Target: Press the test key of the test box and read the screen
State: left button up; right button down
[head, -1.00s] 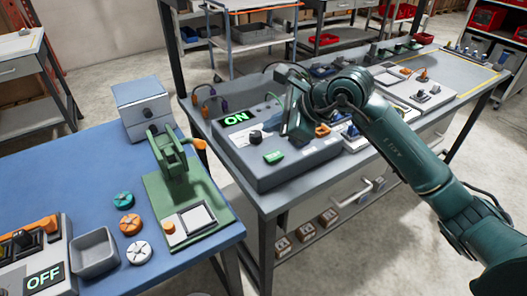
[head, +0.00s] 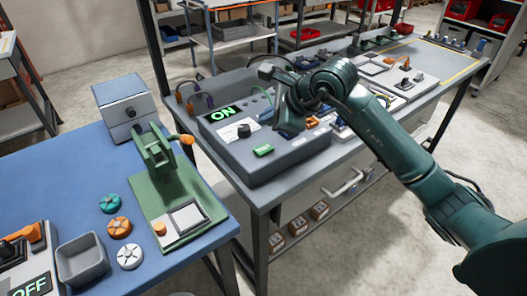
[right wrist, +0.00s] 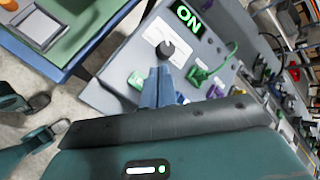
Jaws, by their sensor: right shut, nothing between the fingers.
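The test box (head: 262,172) is a wide grey case on the grey bench. Its screen (head: 221,114) is lit and reads ON in green; it also shows in the right wrist view (right wrist: 187,16). A black knob (head: 243,131) stands on a white plate beside the screen. A green key (head: 263,150) with lettering too small to read sits near the front edge, and shows in the right wrist view (right wrist: 137,79). My right gripper (right wrist: 158,78) is shut and empty over the box panel, its fingers beside the green key and knob. Contact cannot be told.
The blue table (head: 62,160) at left holds a green press (head: 170,190), a grey box (head: 124,108), several round knobs, a grey bin (head: 82,262) and a device reading OFF. Coloured cables rise behind the test box. More panels stand along the bench to the right.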

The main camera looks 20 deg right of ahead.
aim_at(267, 150)
notch_tip(267, 150, down, 5)
jog(key=b, duration=0.3)
jog(key=shift+f, duration=0.35)
pick_arm(q)
jog(key=shift+w+d+f+m+t+h, duration=0.1)
jog(key=shift+w+d+m+t+h, duration=0.05)
jog(key=shift+d+h, duration=0.2)
jog(key=shift+w+d+m+t+h, duration=0.15)
jog(key=shift+d+h, duration=0.1)
jog(key=shift+d, duration=0.2)
jog(key=shift+a+f, duration=0.15)
jog(key=shift+f, duration=0.05)
jog(key=shift+r, duration=0.2)
jog(key=shift+f+b, duration=0.1)
jog(key=shift+b, duration=0.2)
jog(key=shift+f+b, duration=0.5)
jog(key=shift+f, duration=0.15)
pick_arm(e)
jog(key=shift+f, duration=0.4)
